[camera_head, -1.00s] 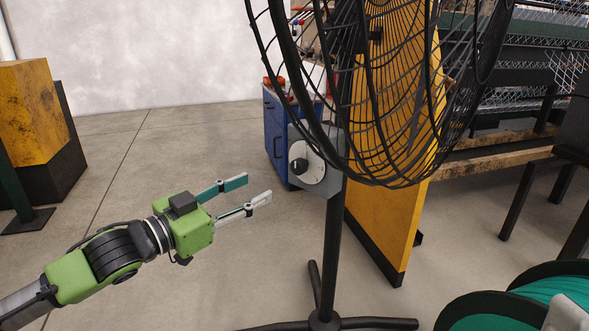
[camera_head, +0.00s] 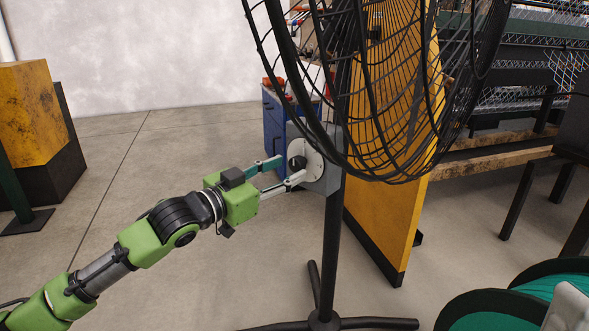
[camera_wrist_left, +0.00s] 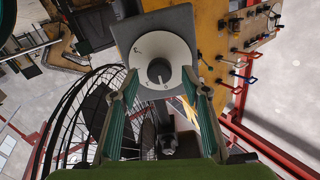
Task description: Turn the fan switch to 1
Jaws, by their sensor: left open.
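The fan (camera_head: 400,100) has a dark wire cage on a black pole. A grey switch box (camera_head: 330,175) is fixed to the pole, with a round white dial plate and a black knob (camera_head: 297,163). My left gripper (camera_head: 290,171) is open at the dial, with its fingertips at either side of the knob. In the left wrist view the knob (camera_wrist_left: 159,71) sits centred between the open fingers, on the white dial (camera_wrist_left: 153,50). I cannot tell whether the fingers touch it. My right gripper is not in view.
The fan's black pole (camera_head: 332,250) and spread feet stand below the switch box. A yellow panel (camera_head: 385,225) stands behind the fan, and a blue cabinet (camera_head: 273,125) behind the switch. A green spool (camera_head: 475,312) is at lower right.

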